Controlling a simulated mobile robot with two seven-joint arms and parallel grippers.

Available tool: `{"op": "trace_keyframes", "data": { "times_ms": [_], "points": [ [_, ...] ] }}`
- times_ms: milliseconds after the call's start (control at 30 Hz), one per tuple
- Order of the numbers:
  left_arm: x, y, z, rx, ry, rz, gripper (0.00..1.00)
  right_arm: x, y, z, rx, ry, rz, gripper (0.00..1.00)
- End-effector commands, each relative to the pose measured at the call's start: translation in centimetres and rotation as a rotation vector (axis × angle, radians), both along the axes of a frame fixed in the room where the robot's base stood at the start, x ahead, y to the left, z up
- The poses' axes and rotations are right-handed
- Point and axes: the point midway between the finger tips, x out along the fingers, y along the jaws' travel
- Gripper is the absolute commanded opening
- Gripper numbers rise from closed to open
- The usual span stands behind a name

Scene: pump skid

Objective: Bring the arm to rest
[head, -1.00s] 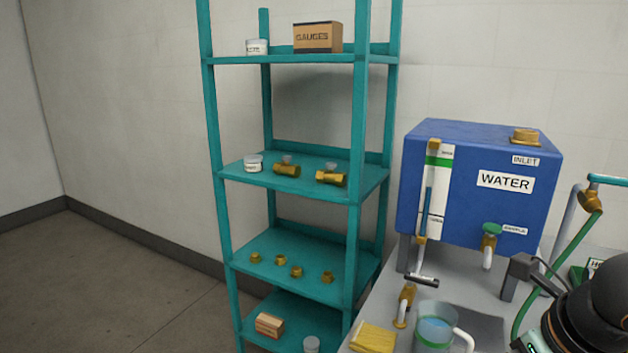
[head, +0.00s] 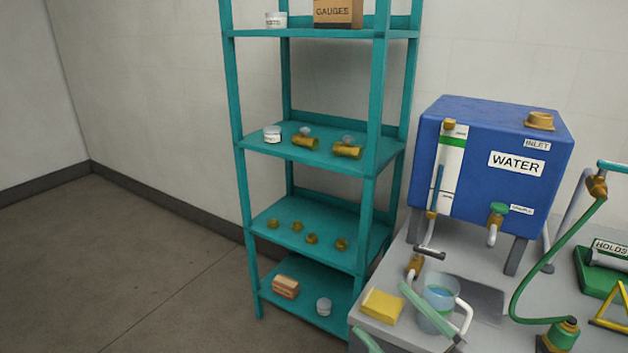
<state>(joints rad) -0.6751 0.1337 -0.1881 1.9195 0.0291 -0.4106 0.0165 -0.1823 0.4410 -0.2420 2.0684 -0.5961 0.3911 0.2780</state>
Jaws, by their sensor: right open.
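My right gripper (head: 384,311) shows only in part at the bottom edge of the head view, as two pale green fingers standing apart. It is open, with nothing seen between the fingers. One finger passes in front of the clear jug (head: 437,295); whether it touches the jug I cannot tell. The other finger is cut off by the bottom edge. The rest of the right arm is out of view. My left gripper is not in view.
A blue water tank (head: 490,160) stands on the grey bench (head: 485,335). A teal shelf (head: 240,175) stands left; open floor (head: 130,260) lies beyond.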

Motion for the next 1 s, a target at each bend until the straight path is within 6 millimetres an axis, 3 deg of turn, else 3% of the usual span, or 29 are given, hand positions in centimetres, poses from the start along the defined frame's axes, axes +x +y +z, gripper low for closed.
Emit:
{"op": "trace_keyframes", "data": {
  "times_ms": [33,67,167,300,433,567,1000],
  "points": [
    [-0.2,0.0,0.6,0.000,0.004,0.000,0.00,0.7,-1.6,-3.4,0.076,0.171,-0.104,1.00],
    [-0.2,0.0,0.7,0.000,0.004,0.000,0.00,1.0,-2.5,-5.5,0.108,0.263,-0.161,1.00],
    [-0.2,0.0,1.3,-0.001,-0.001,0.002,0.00,0.1,-4.8,-12.8,0.185,0.553,-0.317,1.00],
    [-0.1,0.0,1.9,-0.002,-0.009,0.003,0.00,-4.3,-6.2,-22.1,0.244,0.919,-0.467,1.00],
    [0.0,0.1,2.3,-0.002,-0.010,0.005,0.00,-9.1,-6.2,-27.8,0.269,1.174,-0.542,1.00],
    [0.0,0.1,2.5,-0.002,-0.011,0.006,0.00,-12.5,-5.8,-30.8,0.278,1.326,-0.574,1.00],
    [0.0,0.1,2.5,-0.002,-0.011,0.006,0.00,-12.7,-5.7,-30.9,0.278,1.332,-0.575,1.00]
  ]
}}
